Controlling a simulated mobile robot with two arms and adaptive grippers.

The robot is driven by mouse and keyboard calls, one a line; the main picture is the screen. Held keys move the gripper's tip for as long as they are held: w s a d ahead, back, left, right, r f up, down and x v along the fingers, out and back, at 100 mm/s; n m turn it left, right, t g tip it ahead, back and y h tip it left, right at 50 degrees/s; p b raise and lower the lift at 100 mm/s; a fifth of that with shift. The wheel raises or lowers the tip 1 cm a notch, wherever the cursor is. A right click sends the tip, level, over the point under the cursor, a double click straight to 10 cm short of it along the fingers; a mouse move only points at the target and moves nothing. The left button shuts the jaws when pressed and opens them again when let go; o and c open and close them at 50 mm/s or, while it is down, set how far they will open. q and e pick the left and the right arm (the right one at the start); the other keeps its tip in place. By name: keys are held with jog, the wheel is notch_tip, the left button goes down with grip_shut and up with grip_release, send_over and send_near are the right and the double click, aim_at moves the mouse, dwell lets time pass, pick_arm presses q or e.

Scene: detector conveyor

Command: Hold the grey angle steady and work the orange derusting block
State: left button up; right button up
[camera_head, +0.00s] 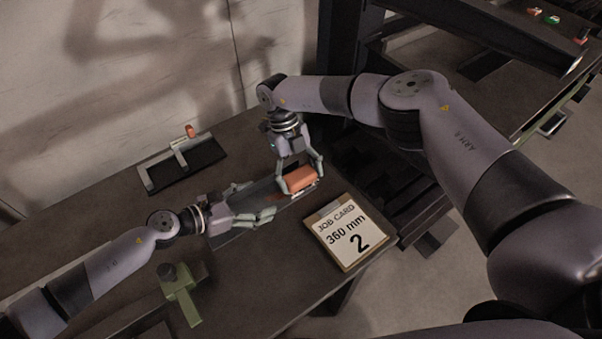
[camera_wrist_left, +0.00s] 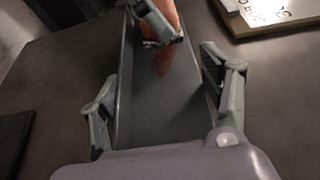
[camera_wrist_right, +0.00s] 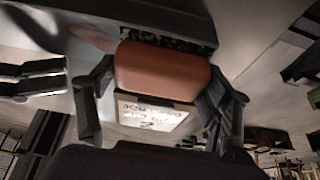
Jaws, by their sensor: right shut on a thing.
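The grey angle (camera_head: 262,190) lies lengthwise on the dark bench. In the left wrist view its long grey face (camera_wrist_left: 155,110) shows a reddish rust patch (camera_wrist_left: 163,60). My left gripper (camera_head: 256,203) is at its near-left part, with one finger (camera_wrist_left: 100,112) on each side; the fingers look spread, with a small gap at the right one. My right gripper (camera_head: 302,172) is shut on the orange derusting block (camera_head: 301,179) at the angle's far-right end. The block (camera_wrist_right: 162,80) sits between its fingers, with a dark bristly strip beside it against the angle.
A job card (camera_head: 340,233) reading "360 mm 2" lies right of the angle near the bench edge. A black fixture (camera_head: 180,172) with a grey frame and orange knob stands at back left. A green tool (camera_head: 181,291) stands at the front. A dark rack is at upper right.

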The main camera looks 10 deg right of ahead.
aim_at(267, 203)
jog(key=shift+s+a, duration=0.4)
jog(key=shift+a, duration=0.65)
jog(key=shift+s+a, duration=0.45)
jog(key=shift+a, duration=0.55)
jog(key=shift+s+a, duration=0.4)
jog(key=shift+a, duration=0.65)
jog(key=shift+s+a+f, duration=0.1)
jog(key=shift+s+a, duration=0.25)
jog(key=shift+a, duration=0.45)
jog(key=shift+s+a, duration=0.3)
jog(key=shift+a, duration=0.45)
jog(key=shift+r, duration=3.05)
notch_tip(267, 203, up, 3)
